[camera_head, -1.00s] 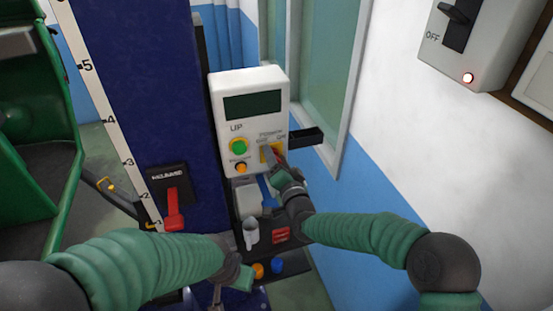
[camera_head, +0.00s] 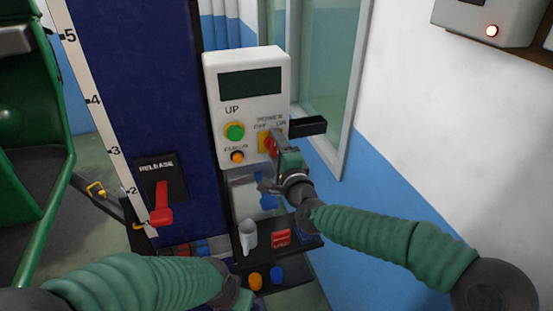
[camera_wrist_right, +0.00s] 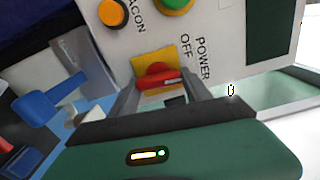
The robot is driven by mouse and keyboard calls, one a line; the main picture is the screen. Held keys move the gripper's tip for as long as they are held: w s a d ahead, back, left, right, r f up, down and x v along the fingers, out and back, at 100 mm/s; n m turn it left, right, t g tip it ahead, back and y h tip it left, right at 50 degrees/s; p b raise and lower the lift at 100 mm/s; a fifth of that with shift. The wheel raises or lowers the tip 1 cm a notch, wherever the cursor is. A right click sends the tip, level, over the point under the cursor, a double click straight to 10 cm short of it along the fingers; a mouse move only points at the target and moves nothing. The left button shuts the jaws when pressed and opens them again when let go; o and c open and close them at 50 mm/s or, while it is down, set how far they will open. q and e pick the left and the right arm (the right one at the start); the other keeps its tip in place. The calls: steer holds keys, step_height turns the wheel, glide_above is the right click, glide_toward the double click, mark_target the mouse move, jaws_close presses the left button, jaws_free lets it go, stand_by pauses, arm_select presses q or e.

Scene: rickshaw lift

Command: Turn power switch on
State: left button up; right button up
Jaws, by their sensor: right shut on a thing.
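The power switch is a red knob (camera_wrist_right: 158,76) on a yellow plate (camera_wrist_right: 141,62), below the labels POWER, OFF and ON on a white control box (camera_head: 247,62). The red knob also shows in the head view (camera_head: 270,146), partly covered. My right gripper (camera_wrist_right: 163,82) is shut on the knob, one finger on each side of it. It comes to the box from the lower right in the head view (camera_head: 277,144). I cannot tell whether the knob points to OFF or ON. My left gripper (camera_head: 240,298) is low in the head view, away from the box, its fingers hidden.
A green button (camera_head: 235,131) and an orange button (camera_head: 237,157) sit left of the switch. A red release lever (camera_head: 162,203) is on the blue column. A black shelf (camera_head: 306,127) juts out at the right.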

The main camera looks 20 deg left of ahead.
steer(key=m+b, duration=0.1)
steer(key=b, duration=0.1)
steer(key=f+m+b, duration=0.1)
steer(key=m+b, duration=0.1)
steer(key=shift+f+m, duration=0.15)
steer(key=shift+m, duration=0.15)
steer(key=shift+a+m+b, duration=0.1)
steer(key=shift+m+b, duration=1.45)
steer(key=shift+m, duration=0.15)
steer(key=shift+r, duration=0.2)
steer(key=o, duration=1.1)
steer(key=shift+o, duration=1.3)
steer(key=shift+w+a, duration=0.1)
steer(key=shift+r, duration=0.1)
steer(key=b+v, duration=0.2)
steer(key=v, duration=1.5)
steer(key=shift+b, duration=0.4)
